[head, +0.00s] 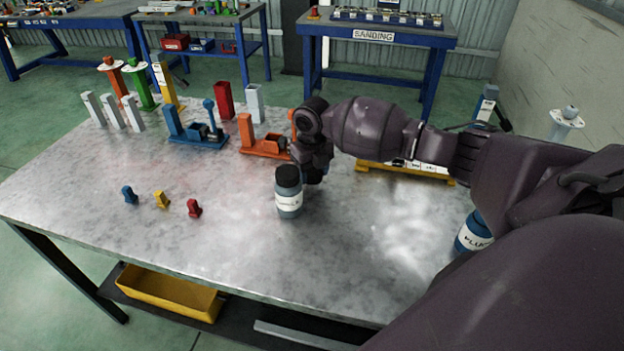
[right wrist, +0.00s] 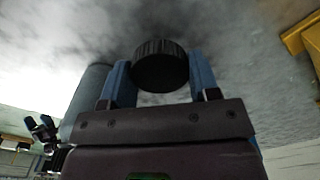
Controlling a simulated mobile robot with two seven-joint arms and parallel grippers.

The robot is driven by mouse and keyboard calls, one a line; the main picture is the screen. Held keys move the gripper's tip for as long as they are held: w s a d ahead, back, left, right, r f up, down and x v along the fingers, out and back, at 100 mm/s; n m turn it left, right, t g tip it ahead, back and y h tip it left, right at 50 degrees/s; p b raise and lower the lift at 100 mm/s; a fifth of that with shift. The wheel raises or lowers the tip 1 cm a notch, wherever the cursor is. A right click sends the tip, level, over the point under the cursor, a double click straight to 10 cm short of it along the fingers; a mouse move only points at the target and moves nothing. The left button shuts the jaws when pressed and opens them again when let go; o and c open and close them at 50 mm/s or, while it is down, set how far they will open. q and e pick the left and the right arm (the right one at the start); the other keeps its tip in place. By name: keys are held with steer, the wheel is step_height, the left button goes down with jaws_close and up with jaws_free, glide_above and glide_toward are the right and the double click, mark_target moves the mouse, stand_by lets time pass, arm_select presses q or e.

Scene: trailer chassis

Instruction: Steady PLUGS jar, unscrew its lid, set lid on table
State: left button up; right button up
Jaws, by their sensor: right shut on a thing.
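A blue jar (head: 472,235) at the right of the table has a white label that reads "PLU"; my right arm hides part of it, and I cannot see its top. A second blue jar (head: 289,200) stands upright near the table's middle, with a black top and a label too small to read. My right gripper (head: 315,174) is low, just right of and behind this second jar. In the right wrist view its blue fingers (right wrist: 159,62) are shut on a ridged black lid (right wrist: 160,72), with the grey table behind it. My left gripper is not in view.
Blue, yellow and red small pieces (head: 162,200) stand at the front left. A blue fixture (head: 198,138), an orange fixture (head: 265,147) and a yellow fixture (head: 405,170) stand farther back. The table (head: 225,235) is clear at the front middle.

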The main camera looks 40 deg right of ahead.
mark_target(312, 172)
steer(key=shift+f, duration=1.4)
steer(key=shift+f, duration=0.2)
steer(key=o, duration=1)
steer(key=shift+r, duration=0.15)
step_height(312, 172, up, 12)
steer(key=shift+r+p, duration=0.1)
steer(key=shift+p, duration=0.2)
